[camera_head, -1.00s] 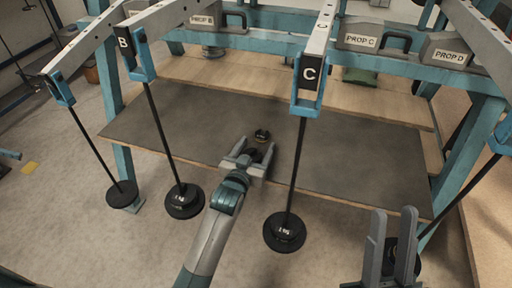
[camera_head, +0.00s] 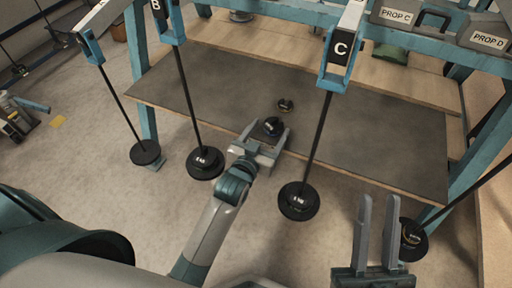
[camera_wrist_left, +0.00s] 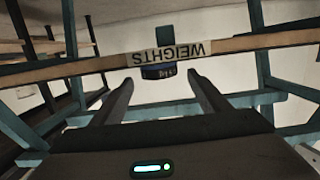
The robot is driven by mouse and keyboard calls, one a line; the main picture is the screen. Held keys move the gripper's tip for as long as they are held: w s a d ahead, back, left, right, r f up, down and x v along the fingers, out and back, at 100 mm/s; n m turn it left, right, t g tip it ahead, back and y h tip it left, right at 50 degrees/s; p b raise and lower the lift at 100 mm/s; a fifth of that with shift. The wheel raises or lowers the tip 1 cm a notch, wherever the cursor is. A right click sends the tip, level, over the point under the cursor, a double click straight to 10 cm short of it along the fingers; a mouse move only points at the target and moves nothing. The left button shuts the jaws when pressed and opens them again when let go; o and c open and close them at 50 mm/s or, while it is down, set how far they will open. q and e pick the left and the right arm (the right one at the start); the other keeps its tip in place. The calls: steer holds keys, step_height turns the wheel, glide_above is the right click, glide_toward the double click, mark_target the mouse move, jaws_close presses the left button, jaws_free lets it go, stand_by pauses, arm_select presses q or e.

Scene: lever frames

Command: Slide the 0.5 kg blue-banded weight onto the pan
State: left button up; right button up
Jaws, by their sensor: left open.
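A dark weight (camera_head: 272,126) stands on the dark mat of the bench, between the fingers of my left gripper (camera_head: 270,127). In the left wrist view the weight (camera_wrist_left: 158,72) shows a blue band and sits behind the edge marked WEIGHTS, ahead of the left fingertips (camera_wrist_left: 160,76). The left gripper is open, one finger to each side of it. Black round pans or discs hang on rods: far left (camera_head: 145,153), under lever B (camera_head: 205,164), under lever C (camera_head: 298,201) and at right (camera_head: 412,240). I cannot tell which pan is meant. My right gripper (camera_head: 379,198) is open and empty.
A smaller dark weight with a yellowish band (camera_head: 285,104) stands just beyond on the mat (camera_head: 370,135). The hanging rods, the bench front edge and the blue posts (camera_head: 465,185) are obstacles. Props C (camera_head: 400,15) and D (camera_head: 485,38) are at the back right.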

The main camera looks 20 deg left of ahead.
arm_select(q)
steer(key=s+r+p, duration=0.1)
steer(key=s, duration=0.8)
steer(key=shift+a+r, duration=0.2)
steer(key=shift+r, duration=0.05)
arm_select(e)
steer(key=shift+w+a+f+g+h, duration=0.15)
steer(key=shift+a+f+g, duration=0.1)
steer(key=shift+f+g, duration=0.35)
steer(key=shift+w+a+f+g+h, duration=0.1)
steer(key=shift+a+f+g, duration=0.25)
steer(key=shift+f, duration=0.45)
steer(key=shift+w+a+f+g+h, duration=0.1)
steer(key=shift+w+a+f+g, duration=0.1)
steer(key=shift+f+g, duration=0.45)
arm_select(q)
steer(key=shift+s, duration=0.15)
